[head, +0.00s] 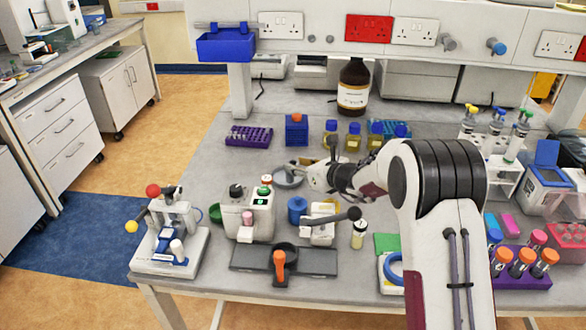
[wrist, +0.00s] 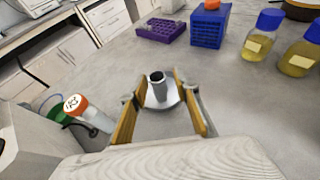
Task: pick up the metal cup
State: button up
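The metal cup (wrist: 157,88) is a small grey cylinder with a dark opening, standing upright on a pale round base or dish (wrist: 165,104) in the wrist view. In the head view the grey round dish (head: 288,181) shows on the bench just left of my gripper (head: 303,171). My gripper (wrist: 158,82) is open, with its two brown-faced fingers on either side of the cup. Gaps show between the fingers and the cup, so it does not appear gripped. The lower part of the dish is partly hidden in the head view.
A white device (head: 249,213) and a tube with an orange cap (wrist: 87,113) stand close to the left. A purple rack (head: 249,136), a blue box (head: 297,131) and yellow bottles (head: 353,138) stand behind. Clear bench lies between the cup and the racks.

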jog(key=shift+x, duration=1)
jog(key=shift+c, duration=0.3)
jog(key=c, duration=0.6)
jog(key=shift+c, duration=0.4)
jog(key=shift+r, duration=0.1)
notch_tip(320, 180, up, 10)
